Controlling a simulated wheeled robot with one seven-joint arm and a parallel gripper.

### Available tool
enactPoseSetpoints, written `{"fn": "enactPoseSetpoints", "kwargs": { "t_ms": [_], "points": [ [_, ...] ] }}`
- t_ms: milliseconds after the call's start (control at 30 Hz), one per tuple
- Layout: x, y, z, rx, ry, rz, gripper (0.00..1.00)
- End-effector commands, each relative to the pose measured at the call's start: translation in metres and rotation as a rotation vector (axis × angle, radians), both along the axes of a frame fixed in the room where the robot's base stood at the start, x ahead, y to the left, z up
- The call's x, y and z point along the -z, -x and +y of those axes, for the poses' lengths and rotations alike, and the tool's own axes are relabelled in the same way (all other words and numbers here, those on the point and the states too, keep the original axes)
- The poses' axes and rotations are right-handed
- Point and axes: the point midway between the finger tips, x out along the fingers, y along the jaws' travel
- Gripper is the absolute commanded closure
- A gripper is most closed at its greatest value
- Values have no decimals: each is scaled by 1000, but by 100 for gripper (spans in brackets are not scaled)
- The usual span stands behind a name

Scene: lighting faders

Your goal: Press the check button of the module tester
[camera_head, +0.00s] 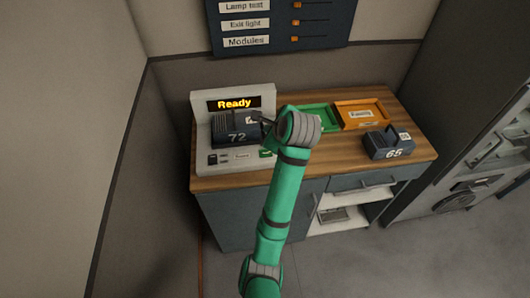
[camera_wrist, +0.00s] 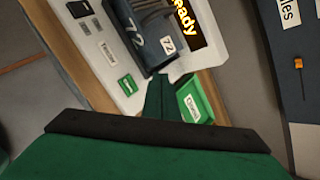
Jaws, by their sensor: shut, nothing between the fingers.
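The module tester (camera_head: 200,104) is a pale unit at the left of the worktop, its display (camera_head: 235,104) lit with "Ready". A dark module marked 72 (camera_head: 236,130) sits in it. A small green button (camera_head: 265,153) is at the right of the tester's front panel. The button also shows in the wrist view (camera_wrist: 127,85), left of my fingers. My gripper (camera_head: 260,120) is at the right side of the module, mostly hidden by my wrist. In the wrist view, my gripper (camera_wrist: 158,82) is shut and empty, its tips close to the module's edge (camera_wrist: 158,57). I cannot tell whether they touch.
A green tray (camera_head: 325,113) and an orange tray (camera_head: 361,112) stand behind on the wooden worktop (camera_head: 330,150). Another module marked 65 (camera_head: 388,144) is at the right. A dark panel with sliders (camera_head: 280,45) hangs on the wall above.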

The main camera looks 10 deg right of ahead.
Motion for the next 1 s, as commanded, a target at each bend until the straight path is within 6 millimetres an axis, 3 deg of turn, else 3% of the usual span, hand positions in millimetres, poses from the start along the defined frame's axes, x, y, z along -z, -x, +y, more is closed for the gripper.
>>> {"fn": "enactPoseSetpoints", "kwargs": {
  "t_ms": [600, 1000],
  "points": [
    [68, -1, 9, -15, 0, 3, 100],
    [87, -1, 6, -9, 0, -1, 100]
  ]
}}
